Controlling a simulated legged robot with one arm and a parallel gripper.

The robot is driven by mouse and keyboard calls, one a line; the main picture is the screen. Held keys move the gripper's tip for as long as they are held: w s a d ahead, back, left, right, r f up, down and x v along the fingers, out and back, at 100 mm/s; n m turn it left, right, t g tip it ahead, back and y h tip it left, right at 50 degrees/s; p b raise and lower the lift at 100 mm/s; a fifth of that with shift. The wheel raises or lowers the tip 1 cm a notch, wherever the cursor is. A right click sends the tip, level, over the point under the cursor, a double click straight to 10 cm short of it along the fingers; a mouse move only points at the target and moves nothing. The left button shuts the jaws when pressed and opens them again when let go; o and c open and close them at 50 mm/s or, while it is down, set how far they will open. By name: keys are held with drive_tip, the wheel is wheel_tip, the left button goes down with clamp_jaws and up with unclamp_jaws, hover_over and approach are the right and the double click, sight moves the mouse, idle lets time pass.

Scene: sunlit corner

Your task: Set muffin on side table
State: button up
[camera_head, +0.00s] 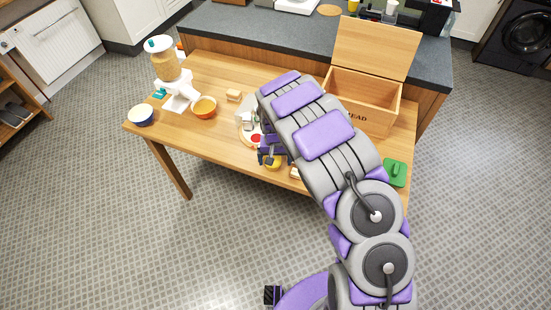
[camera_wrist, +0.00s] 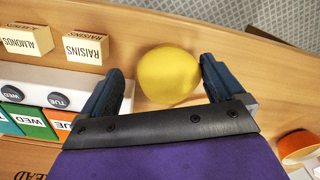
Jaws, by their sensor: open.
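My gripper (camera_head: 271,155) is low over the front part of the wooden table (camera_head: 215,140). In the wrist view my gripper (camera_wrist: 162,68) is open, with one dark finger on each side of a smooth yellow round thing (camera_wrist: 168,75). My arm hides the table's middle.
Boxes marked raisins (camera_wrist: 88,48) and almonds (camera_wrist: 27,39) stand beside a day-marked organizer (camera_wrist: 45,98). An open wooden bread box (camera_head: 360,100), a green thing (camera_head: 395,173), an orange bowl (camera_head: 204,107), a blue bowl (camera_head: 141,115) and a dispenser (camera_head: 172,75) share the table.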

drive_tip(key=a+r, duration=0.2)
drive_tip(key=a, duration=0.1)
drive_tip(key=shift+a+r+p, duration=0.1)
drive_tip(key=shift+r+p, duration=1.2)
drive_tip(key=shift+r, duration=3.7)
drive_tip(key=s+d+r+m, duration=0.1)
drive_tip(key=s+d+r, duration=1)
drive_tip(key=d+r, duration=0.3)
drive_tip(key=s+d+r+g, duration=0.1)
drive_tip(key=s+r, duration=0.2)
drive_tip(key=s, duration=1.1)
drive_tip(key=s+d+r, duration=0.2)
drive_tip(key=s+r, duration=0.1)
drive_tip(key=s, duration=1.1)
drive_tip(key=shift+s+d+n+g, duration=0.2)
drive_tip(key=shift+s+n+g, duration=0.1)
drive_tip(key=shift+s+g, duration=0.1)
